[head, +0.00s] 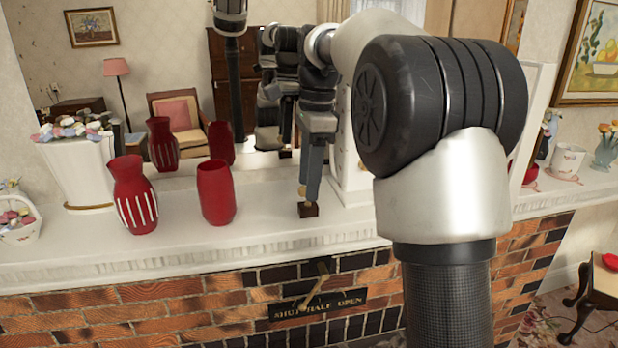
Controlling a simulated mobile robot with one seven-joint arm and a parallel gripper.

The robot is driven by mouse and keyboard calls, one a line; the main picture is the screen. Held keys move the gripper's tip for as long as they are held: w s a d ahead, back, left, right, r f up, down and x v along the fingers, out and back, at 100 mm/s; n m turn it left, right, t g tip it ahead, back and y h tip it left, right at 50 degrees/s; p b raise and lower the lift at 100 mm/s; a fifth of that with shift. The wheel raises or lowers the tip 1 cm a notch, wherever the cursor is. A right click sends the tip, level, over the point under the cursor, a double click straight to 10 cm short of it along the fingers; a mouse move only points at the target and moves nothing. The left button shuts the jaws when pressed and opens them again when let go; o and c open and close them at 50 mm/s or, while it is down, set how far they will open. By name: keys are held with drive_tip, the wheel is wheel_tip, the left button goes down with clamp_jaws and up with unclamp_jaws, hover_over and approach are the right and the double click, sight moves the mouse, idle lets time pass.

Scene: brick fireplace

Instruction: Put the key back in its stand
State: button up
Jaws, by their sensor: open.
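My gripper (308,192) points down over the white mantel shelf, in front of the mirror. Its fingers are open, though the gap between them hardly shows from this side. A small dark brown block (308,211), which looks like the stand, sits on the shelf right below the fingertips. A small tan or brass piece (303,195) shows at the fingertips just above the block and may be the key. The fingers partly hide it, and I cannot tell whether it sits in the block.
A red vase (216,193) stands left of my gripper, with a white-striped red vase (134,195) beyond it. A white box-like object (352,180) is close on the right. The mantel's front edge (200,252) lies above a brick front with a brass damper lever (316,280).

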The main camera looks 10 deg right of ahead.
idle(0.3)
drive_tip(key=shift+r+p, duration=0.75)
drive_tip(key=shift+r, duration=2.7)
